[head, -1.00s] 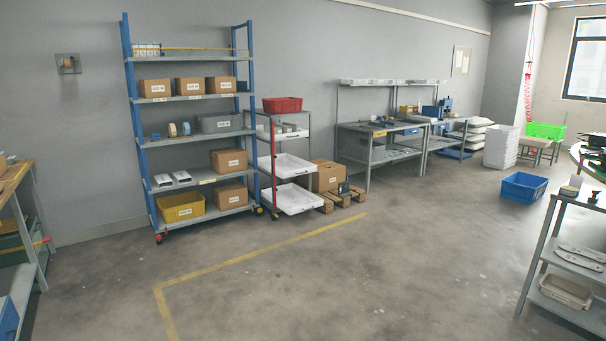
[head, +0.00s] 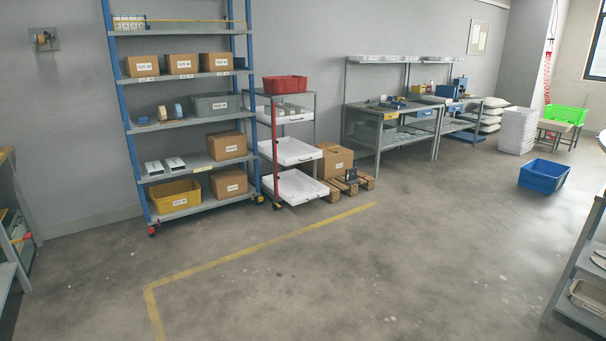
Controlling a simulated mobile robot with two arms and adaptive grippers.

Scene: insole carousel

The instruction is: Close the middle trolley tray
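The trolley stands against the back wall, right of the tall blue-post shelf, with a red post (head: 274,152) at its front. Its middle tray (head: 290,151) is white and sticks out toward the front of the frame. The bottom tray (head: 296,187) is white and also sticks out. The top tray (head: 284,113) holds small grey items and appears to stick out less. A red crate (head: 285,84) sits on top of the trolley. Neither of my grippers is in the head view.
A tall shelf (head: 190,119) with boxes stands left of the trolley. A pallet (head: 347,188) with a cardboard box (head: 333,160) is close on its right. A blue crate (head: 543,176) lies on the floor at right. The floor in front, with a yellow line (head: 262,246), is clear.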

